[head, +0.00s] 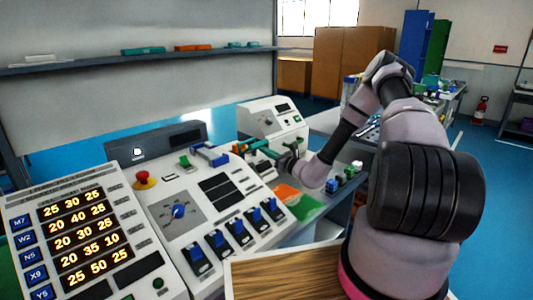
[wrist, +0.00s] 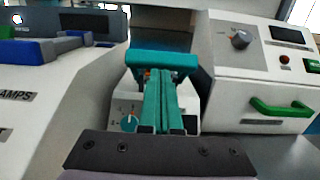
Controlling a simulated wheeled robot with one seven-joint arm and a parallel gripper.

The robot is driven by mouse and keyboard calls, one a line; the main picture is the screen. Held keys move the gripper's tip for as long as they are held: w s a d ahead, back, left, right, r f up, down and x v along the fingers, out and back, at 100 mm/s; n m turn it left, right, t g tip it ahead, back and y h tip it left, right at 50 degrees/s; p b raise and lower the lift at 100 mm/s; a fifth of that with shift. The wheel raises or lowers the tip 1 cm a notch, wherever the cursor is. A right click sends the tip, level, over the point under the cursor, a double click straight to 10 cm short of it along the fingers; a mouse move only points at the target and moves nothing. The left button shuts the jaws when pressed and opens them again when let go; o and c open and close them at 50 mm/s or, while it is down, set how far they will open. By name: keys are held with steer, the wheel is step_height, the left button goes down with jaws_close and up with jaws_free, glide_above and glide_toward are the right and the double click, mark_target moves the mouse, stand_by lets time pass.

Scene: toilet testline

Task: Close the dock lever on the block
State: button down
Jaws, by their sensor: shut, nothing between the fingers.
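In the wrist view, my gripper (wrist: 165,78) has two slim teal fingers lying together, with nothing between them. A wide teal bar (wrist: 162,61) lies across just beyond the fingertips. It looks like a lever handle on the small pale block (wrist: 128,104) with a dial below. I cannot tell whether the fingers touch the bar. In the head view, my gripper (head: 262,150) reaches left over the back right of the console. The teal parts there overlap, so the lever's angle is unclear.
A blue clamp lever (wrist: 50,48) stands left on the console. A white box (head: 274,122) with a green handle (wrist: 282,108) stands right. A red button (head: 143,179), blue switches (head: 237,229) and a number panel (head: 80,240) are nearer. Orange and green pads (head: 298,202) lie below my arm.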

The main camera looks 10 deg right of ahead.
mark_target(259, 142)
steer(key=shift+w+r, duration=0.1)
steer(key=shift+r, duration=0.2)
steer(key=shift+a+g, duration=0.1)
steer(key=shift+g, duration=0.2)
steer(key=shift+w+a+r+g+h, duration=0.2)
steer(key=shift+r+g+h, duration=0.1)
steer(key=shift+r, duration=0.15)
steer(key=shift+w+a+r+g+h, duration=0.1)
steer(key=shift+w+r+g+h, duration=0.15)
steer(key=shift+r, duration=0.2)
steer(key=r+g, duration=0.1)
steer(key=w+a+r+g+h, duration=0.1)
steer(key=w+r+g+h, duration=0.1)
steer(key=shift+w+a+r+g+h, duration=0.15)
steer(key=shift+a+r+g+h, duration=0.1)
steer(key=shift+a+g, duration=0.1)
steer(key=shift+w+a+r+g+h, duration=0.3)
steer(key=shift+w+a, duration=0.4)
steer(key=shift+w, duration=0.45)
steer(key=shift+w+a+r+g+h, duration=0.25)
steer(key=shift+w+a+g, duration=0.2)
steer(key=shift+w+a, duration=0.5)
steer(key=shift+w+a+r+g+h, duration=0.3)
steer(key=shift+w+a, duration=0.2)
steer(key=shift+w, duration=0.8)
steer(key=shift+r, duration=0.1)
